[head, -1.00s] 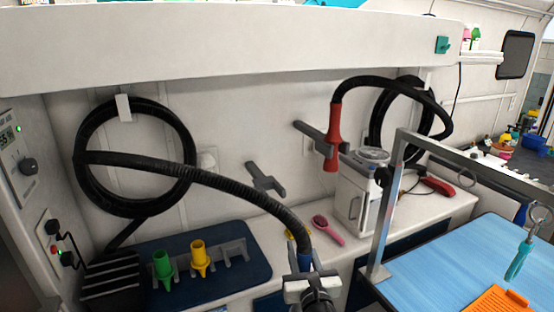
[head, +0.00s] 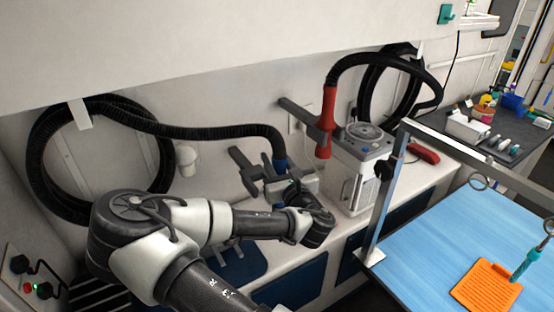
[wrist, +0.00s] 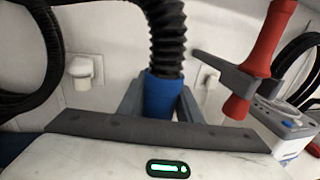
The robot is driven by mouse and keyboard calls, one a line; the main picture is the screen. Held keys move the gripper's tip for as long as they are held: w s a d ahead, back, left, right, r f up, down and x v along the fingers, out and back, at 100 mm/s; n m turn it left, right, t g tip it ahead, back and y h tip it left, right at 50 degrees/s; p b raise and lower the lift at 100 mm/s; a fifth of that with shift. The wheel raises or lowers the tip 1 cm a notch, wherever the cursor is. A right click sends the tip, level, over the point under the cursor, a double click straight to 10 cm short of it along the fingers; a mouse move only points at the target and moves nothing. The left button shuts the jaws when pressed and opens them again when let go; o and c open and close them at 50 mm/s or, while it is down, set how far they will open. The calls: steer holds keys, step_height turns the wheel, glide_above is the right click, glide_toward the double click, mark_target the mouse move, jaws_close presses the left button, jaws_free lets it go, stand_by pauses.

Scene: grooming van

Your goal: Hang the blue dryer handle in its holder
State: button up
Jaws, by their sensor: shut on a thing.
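The blue dryer handle (head: 280,165) hangs about upright at the end of a ribbed black hose (head: 205,132). My gripper (head: 285,184) is shut on it, and the jaws are partly hidden by the wrist. The grey forked holder (head: 245,163) on the wall is just left of the handle in the head view, very close to it. I cannot tell whether the handle is between its prongs. In the wrist view the blue handle (wrist: 163,95) stands upright in the middle, with grey prongs on both sides. Its lower end is hidden behind my gripper's body.
A red dryer handle (head: 327,122) hangs in a similar grey holder to the right, above a white canister (head: 360,175). A blue grooming table (head: 430,225) with a metal frame stands at the right. The overhead cabinet (head: 200,45) limits room above.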

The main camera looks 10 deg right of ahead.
steer(key=w+a+b, duration=0.2)
steer(key=w+a, duration=0.1)
steer(key=w, duration=0.8)
steer(key=shift+w+a+f, duration=0.4)
steer(key=shift+f, duration=0.05)
stand_by(0.4)
steer(key=shift+f+b, duration=0.65)
steer(key=shift+b, duration=0.5)
stand_by(0.7)
steer(key=o, duration=1.9)
steer(key=shift+f, duration=0.1)
steer(key=shift+s, duration=0.15)
steer(key=shift+s+d, duration=0.2)
steer(key=shift+s, duration=1.45)
steer(key=shift+s+d, duration=0.15)
steer(key=shift+s, duration=1.45)
steer(key=shift+s+d, duration=0.2)
steer(key=shift+s, duration=1.45)
